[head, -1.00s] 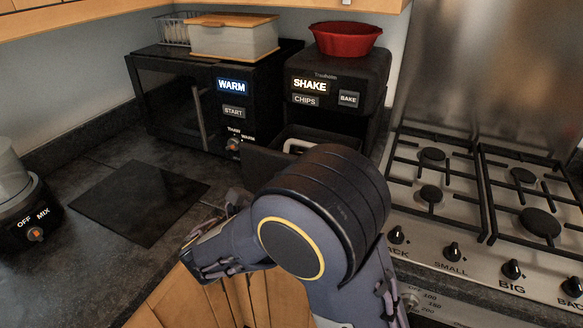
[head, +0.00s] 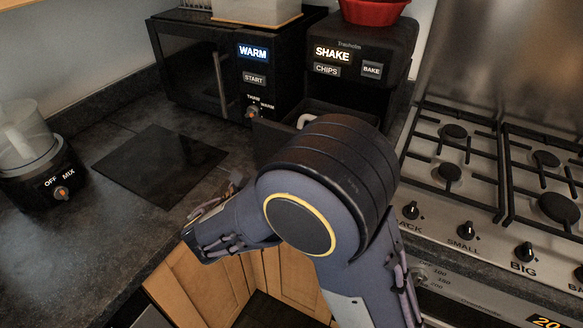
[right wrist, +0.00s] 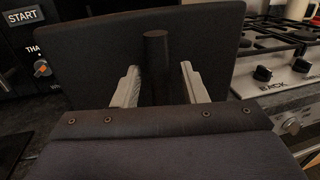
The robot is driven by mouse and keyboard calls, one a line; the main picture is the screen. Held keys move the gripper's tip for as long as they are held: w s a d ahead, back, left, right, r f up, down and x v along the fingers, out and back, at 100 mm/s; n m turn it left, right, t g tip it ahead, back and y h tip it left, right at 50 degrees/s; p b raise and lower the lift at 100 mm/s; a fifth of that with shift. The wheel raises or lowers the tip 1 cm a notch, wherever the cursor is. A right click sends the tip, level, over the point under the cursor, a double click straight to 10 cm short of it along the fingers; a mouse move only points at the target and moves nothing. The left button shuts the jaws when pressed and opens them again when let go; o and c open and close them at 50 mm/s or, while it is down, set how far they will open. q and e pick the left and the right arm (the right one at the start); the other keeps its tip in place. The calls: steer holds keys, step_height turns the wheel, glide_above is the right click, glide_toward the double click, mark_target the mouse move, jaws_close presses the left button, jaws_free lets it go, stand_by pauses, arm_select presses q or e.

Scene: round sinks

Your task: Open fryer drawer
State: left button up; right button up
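The black fryer (head: 376,42) with SHAKE, CHIPS and BAKE labels stands at the back. Its drawer (head: 268,137) sticks out from its front, with part of the open inside showing behind the front panel. My right arm hides much of the drawer in the head view. In the right wrist view, the dark drawer front (right wrist: 215,45) fills the upper middle, with its dark upright handle (right wrist: 156,62). My right gripper (right wrist: 159,75) is open, one pale finger on each side of the handle, with slim gaps visible. My left gripper is not in view.
A microwave (head: 185,70) stands left of the fryer, and a red bowl (head: 374,11) sits on top of the fryer. A gas stove (head: 480,190) is at the right. A blender (head: 40,165) is at the far left. Counter around the dark mat (head: 158,165) is clear.

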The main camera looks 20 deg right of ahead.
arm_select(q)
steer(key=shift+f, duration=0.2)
arm_select(e)
steer(key=v, duration=0.6)
steer(key=shift+s+a, duration=0.2)
steer(key=shift+a, duration=0.15)
